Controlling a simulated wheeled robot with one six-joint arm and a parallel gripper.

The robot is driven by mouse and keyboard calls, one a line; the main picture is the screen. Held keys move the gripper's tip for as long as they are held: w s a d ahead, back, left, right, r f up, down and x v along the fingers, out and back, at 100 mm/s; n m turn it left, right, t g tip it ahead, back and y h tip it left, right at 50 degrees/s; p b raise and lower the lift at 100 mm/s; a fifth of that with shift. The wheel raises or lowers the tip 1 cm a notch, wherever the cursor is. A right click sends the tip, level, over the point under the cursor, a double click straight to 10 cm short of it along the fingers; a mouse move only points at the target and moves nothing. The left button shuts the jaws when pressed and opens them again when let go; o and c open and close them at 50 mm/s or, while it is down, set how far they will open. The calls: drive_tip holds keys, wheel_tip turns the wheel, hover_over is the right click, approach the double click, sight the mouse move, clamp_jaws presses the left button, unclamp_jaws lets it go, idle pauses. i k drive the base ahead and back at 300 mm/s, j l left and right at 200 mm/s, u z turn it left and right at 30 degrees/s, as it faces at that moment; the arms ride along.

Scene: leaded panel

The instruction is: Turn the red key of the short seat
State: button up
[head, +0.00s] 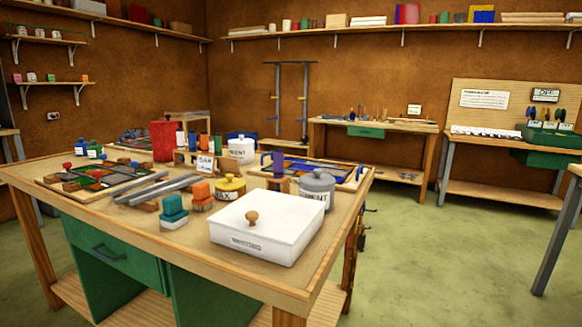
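No part of my gripper shows in the head view. A leaded panel in a work board (95,178) lies on the left of the near bench, with green and red pieces and small brown blocks around it. I cannot tell whether either is the red key, or which part is the short seat. A second coloured panel (318,170) lies at the bench's back right.
The wooden bench (110,205) also bears a white lidded box (268,228), grey bars (160,187), a grey jar (317,187), a yellow tin (230,187), teal blocks (173,208) and a red canister (163,141). Green floor (420,250) is clear at right. More benches line the walls.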

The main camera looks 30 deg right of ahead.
sight(67, 166)
drive_tip(key=z, duration=0.3)
drive_tip(key=i+j+z, duration=0.25)
drive_tip(key=i+j, duration=0.65)
drive_tip(key=i+j+z, duration=0.25)
drive_tip(key=i+j, duration=0.7)
drive_tip(key=j, duration=0.15)
